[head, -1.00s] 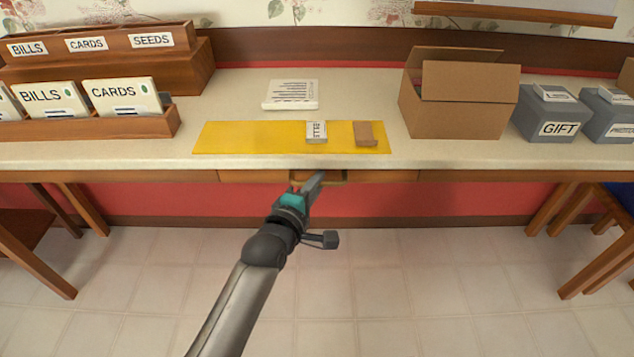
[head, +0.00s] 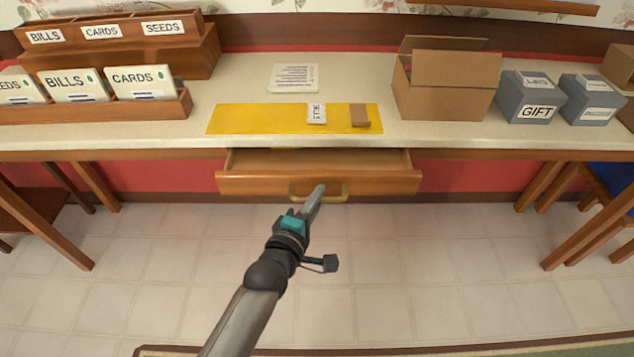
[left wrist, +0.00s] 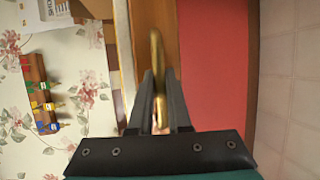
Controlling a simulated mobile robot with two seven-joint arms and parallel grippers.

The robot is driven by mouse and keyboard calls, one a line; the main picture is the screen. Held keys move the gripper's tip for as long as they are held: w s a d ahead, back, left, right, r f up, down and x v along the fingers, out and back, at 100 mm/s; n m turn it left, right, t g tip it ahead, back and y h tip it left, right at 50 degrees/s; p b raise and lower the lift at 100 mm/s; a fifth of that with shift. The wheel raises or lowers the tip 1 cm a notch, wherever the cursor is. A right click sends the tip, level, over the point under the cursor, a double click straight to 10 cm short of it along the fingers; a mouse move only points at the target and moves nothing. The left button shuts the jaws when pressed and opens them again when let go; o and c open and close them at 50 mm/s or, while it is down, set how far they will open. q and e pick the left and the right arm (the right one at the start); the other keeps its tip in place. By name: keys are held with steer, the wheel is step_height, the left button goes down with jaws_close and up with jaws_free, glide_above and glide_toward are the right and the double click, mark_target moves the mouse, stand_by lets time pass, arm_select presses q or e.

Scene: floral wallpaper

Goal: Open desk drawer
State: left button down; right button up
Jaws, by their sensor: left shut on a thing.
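The wooden desk drawer (head: 250,184) stands partly pulled out from under the desk top, at the middle of the head view. Its inside shows as a strip of bare wood. A brass handle (head: 335,192) is on its front; it also shows in the left wrist view (left wrist: 157,65), running between the fingers. My left gripper (head: 316,196) is at the handle, its fingers shut on it. The left wrist view shows the fingers (left wrist: 160,95) on both sides of the brass bar. My right gripper is in neither view.
The desk top (head: 350,75) holds a yellow mat (head: 260,118), an open cardboard box (head: 445,98), grey boxes (head: 530,97) and wooden card holders (head: 110,112). A blue-seated chair (head: 610,175) stands at the right. The tiled floor (head: 420,270) before the drawer is clear.

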arm_select(q)
steer(key=s+p, duration=0.3)
steer(key=s, duration=0.6)
steer(key=shift+p, duration=0.4)
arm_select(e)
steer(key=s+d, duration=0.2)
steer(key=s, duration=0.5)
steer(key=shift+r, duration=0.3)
arm_select(q)
steer(key=shift+s, duration=0.1)
steer(key=c, duration=1.2)
jaws_free()
steer(key=shift+o, duration=0.2)
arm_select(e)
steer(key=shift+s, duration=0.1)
